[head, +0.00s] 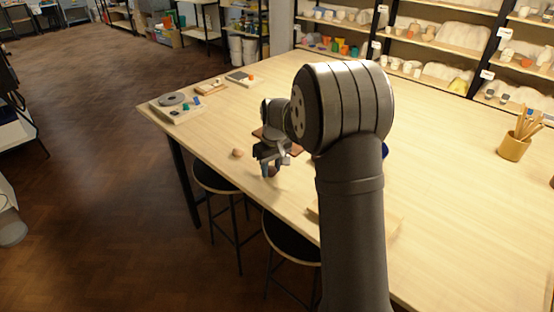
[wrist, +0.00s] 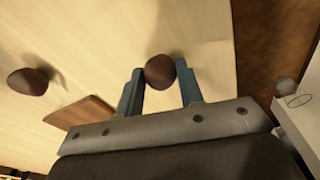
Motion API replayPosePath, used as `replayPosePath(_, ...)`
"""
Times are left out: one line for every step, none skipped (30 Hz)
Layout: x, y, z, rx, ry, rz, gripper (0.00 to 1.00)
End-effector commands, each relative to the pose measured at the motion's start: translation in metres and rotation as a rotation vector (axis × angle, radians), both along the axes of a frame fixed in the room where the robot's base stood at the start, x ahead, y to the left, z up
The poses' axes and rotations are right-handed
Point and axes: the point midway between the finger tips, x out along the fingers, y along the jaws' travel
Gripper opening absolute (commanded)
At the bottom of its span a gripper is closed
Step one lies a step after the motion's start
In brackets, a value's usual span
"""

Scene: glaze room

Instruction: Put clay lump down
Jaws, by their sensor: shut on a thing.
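My gripper (head: 274,167) is at the near left edge of the table, with its fingers pointing down. In the wrist view my gripper (wrist: 160,82) is shut on a brown, rounded clay lump (wrist: 160,70), which sits between the two blue-grey fingers. The held lump also shows small in the head view (head: 274,171). I cannot tell whether it touches the table. A second clay lump (wrist: 28,82) rests on the table apart from the gripper; it shows to the left of my gripper in the head view (head: 238,152).
A reddish-brown board (wrist: 80,112) lies on the table (head: 440,200) beside my gripper, partly hidden. A pale board (head: 168,108) with a grey disc and small coloured pieces lies at the far left corner. A tool pot (head: 514,147) stands right. Stools (head: 216,178) stand below the edge.

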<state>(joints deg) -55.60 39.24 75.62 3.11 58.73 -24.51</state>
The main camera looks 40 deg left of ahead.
Motion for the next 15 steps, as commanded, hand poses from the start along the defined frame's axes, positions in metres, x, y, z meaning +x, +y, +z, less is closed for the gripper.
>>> replayPosePath(0.0000, -0.0002, -0.0030, -0.001, 0.000, 0.000, 0.11)
replayPosePath(-0.0001, -0.0003, -0.0040, -0.001, 0.000, 0.000, 0.11)
replayPosePath(-0.0001, -0.0003, -0.0049, -0.001, 0.000, 0.000, 0.11)
replayPosePath(0.0000, -0.0004, -0.0052, 0.000, 0.000, 0.000, 0.11)
replayPosePath(0.0000, -0.0004, -0.0053, 0.000, 0.000, 0.000, 0.11)
replayPosePath(0.0000, -0.0004, -0.0053, 0.000, 0.000, 0.000, 0.11)
replayPosePath(0.0000, -0.0004, -0.0053, 0.000, 0.000, 0.000, 0.11)
replayPosePath(0.0000, -0.0004, -0.0052, 0.000, 0.000, 0.000, 0.11)
replayPosePath(0.0000, -0.0004, -0.0051, 0.000, 0.000, 0.000, 0.11)
replayPosePath(0.0000, -0.0004, -0.0051, 0.000, 0.000, 0.000, 0.11)
replayPosePath(0.0000, -0.0004, -0.0051, 0.000, 0.000, 0.000, 0.11)
replayPosePath(0.0000, -0.0004, -0.0056, 0.000, 0.000, 0.000, 0.11)
replayPosePath(0.0000, -0.0006, -0.0063, 0.000, 0.000, 0.000, 0.11)
replayPosePath(0.0000, -0.0005, -0.0072, 0.000, 0.000, 0.000, 0.11)
replayPosePath(0.0000, -0.0005, -0.0085, 0.000, 0.000, 0.000, 0.11)
